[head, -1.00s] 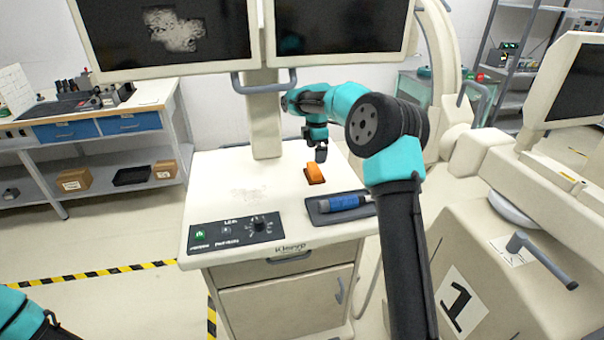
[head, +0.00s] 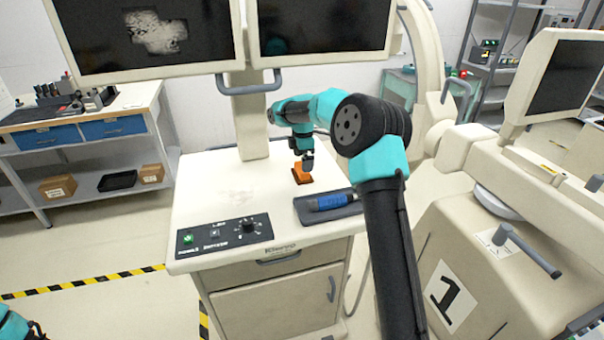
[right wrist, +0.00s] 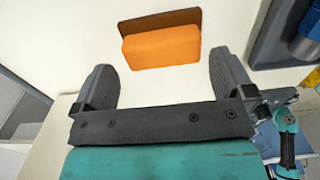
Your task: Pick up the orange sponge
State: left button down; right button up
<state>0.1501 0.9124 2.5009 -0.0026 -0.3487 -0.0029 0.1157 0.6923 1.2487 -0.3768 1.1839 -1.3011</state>
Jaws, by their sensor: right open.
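The orange sponge (head: 302,174) lies on the white top of the cart, behind the blue-handled tool. In the right wrist view the sponge (right wrist: 162,47) shows as an orange block with a brown strip along its far side. My right gripper (head: 308,160) is just above and behind the sponge in the head view and partly covers it. In the right wrist view its two dark fingers are spread wide, with the sponge between and slightly beyond their tips. No finger clearly touches it. My left gripper is out of view; only a bit of my left arm shows at the lower left.
A blue-handled tool (head: 337,200) lies in a dark grey tray (head: 303,211) right of and in front of the sponge. A control panel (head: 222,233) is at the cart's front left. A monitor post (head: 251,130) stands behind. The cart top's left part is clear.

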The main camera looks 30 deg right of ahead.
aim_at(301, 178)
jog(key=f, duration=0.4)
jog(key=shift+a+f, duration=0.1)
jog(key=shift+a, duration=0.1)
jog(key=c, duration=0.6)
